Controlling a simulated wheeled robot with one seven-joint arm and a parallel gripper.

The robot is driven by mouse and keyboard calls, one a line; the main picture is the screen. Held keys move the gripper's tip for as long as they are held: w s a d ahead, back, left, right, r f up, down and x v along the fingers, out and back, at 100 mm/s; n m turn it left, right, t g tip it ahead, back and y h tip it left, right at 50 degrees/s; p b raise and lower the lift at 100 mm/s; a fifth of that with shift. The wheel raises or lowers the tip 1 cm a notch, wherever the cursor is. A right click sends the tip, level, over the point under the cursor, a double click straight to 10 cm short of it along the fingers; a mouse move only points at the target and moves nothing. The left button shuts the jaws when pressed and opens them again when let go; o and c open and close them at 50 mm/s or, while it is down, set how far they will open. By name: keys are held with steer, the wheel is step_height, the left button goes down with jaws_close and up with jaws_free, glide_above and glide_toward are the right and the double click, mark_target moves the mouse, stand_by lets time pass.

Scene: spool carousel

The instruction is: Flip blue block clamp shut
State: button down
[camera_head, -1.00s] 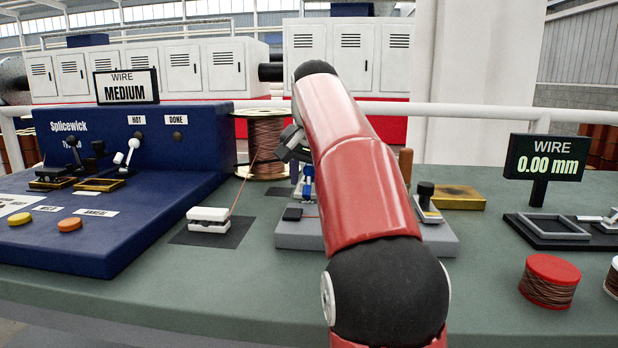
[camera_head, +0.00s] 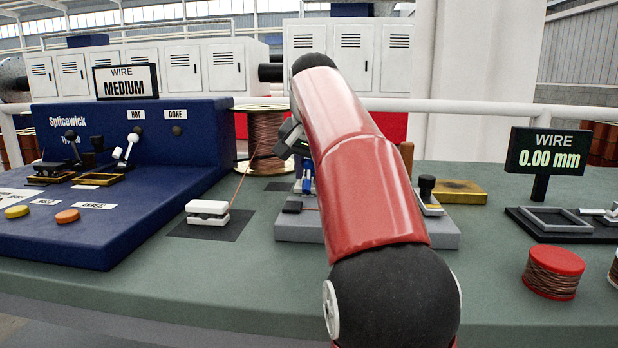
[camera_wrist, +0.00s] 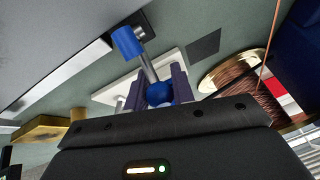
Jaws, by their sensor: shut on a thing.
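The blue block clamp has a blue block (camera_wrist: 127,42), a metal rod and a blue ball knob (camera_wrist: 158,93), seen in the wrist view. My gripper (camera_wrist: 157,88) is shut on that knob, with one finger on each side. In the head view my gripper (camera_head: 299,150) is above the grey base (camera_head: 290,233), and a bit of blue (camera_head: 307,184) shows below it. My red arm hides much of the base and most of the clamp. The rod stands at an angle; whether the clamp is open or shut I cannot tell.
A copper wire spool (camera_head: 266,140) stands behind the base. A white block (camera_head: 207,212) sits left on a dark mat. The blue Splicewick machine (camera_head: 180,190) fills the left. A wire gauge display (camera_head: 547,152) and red-topped spool (camera_head: 553,273) are at right. The bench front is clear.

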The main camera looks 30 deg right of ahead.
mark_target(307, 191)
steer(key=t+b, duration=0.1)
steer(key=b, duration=0.1)
steer(key=s+a+t+h+b, duration=0.1)
steer(key=b, duration=0.2)
steer(key=t+h+b, duration=0.1)
steer(key=b, duration=0.2)
steer(key=shift+s+a+r, duration=0.1)
steer(key=shift+s+a, duration=0.05)
steer(key=shift+s, duration=0.25)
steer(key=b, duration=0.1)
steer(key=t+b, duration=0.1)
steer(key=t+h+b, duration=0.1)
steer(key=shift+s+a+r, duration=0.2)
steer(key=shift+s+r, duration=0.05)
steer(key=shift+s, duration=0.05)
steer(key=shift+s+r, duration=0.1)
steer(key=shift+r, duration=0.05)
steer(key=c, duration=1.2)
jaws_free()
steer(key=shift+p+v, duration=0.3)
steer(key=shift+v, duration=3.6)
steer(key=shift+a, duration=0.1)
